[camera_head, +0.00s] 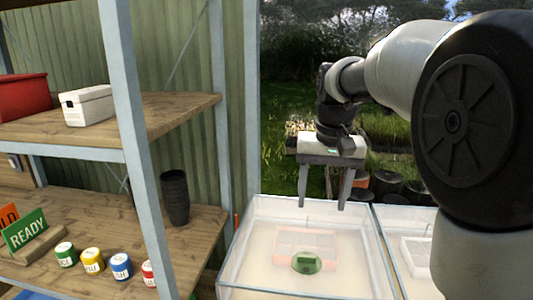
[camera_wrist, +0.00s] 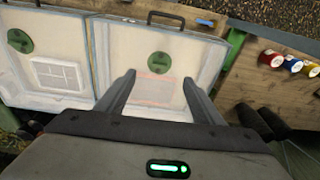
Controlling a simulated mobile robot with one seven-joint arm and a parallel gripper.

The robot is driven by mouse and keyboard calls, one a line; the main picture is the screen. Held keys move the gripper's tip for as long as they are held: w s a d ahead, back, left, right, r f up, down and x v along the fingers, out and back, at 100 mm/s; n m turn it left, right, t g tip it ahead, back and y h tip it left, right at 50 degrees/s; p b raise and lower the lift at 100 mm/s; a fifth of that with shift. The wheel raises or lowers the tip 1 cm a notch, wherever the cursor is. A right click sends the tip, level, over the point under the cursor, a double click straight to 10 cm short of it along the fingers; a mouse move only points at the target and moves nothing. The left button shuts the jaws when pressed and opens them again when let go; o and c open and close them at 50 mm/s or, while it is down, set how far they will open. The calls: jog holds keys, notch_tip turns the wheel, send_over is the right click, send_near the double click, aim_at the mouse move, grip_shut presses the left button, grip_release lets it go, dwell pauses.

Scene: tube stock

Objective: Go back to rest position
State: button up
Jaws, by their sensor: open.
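My gripper (camera_head: 325,190) hangs from my arm above the far part of a clear-walled box (camera_head: 250,235), with its two fingers spread apart and nothing between them. In the wrist view my gripper (camera_wrist: 158,92) also shows open, with the box (camera_wrist: 195,62) below it. A faint pinkish tray (camera_head: 306,243) lies inside the box and shows between the fingers in the wrist view (camera_wrist: 153,90). A round green handle (camera_head: 306,262) is on the box.
A shelf rack (camera_head: 140,170) at left holds a white case (camera_head: 88,105), a red bin (camera_head: 22,97), stacked dark pots (camera_head: 174,198), a green READY sign (camera_head: 25,230) and several colored-label jars (camera_head: 93,261). A second box (camera_head: 385,225) with a white tray (camera_head: 415,257) stands at right.

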jog(key=s+f+n+t+p, duration=0.1)
jog(key=s+t, duration=0.2)
jog(key=s, duration=1.9)
jog(key=shift+s+f+n+t+p, duration=0.2)
jog(key=shift+s+n+t+p, duration=0.05)
jog(key=shift+n+t+p, duration=0.15)
jog(key=shift+a, duration=0.2)
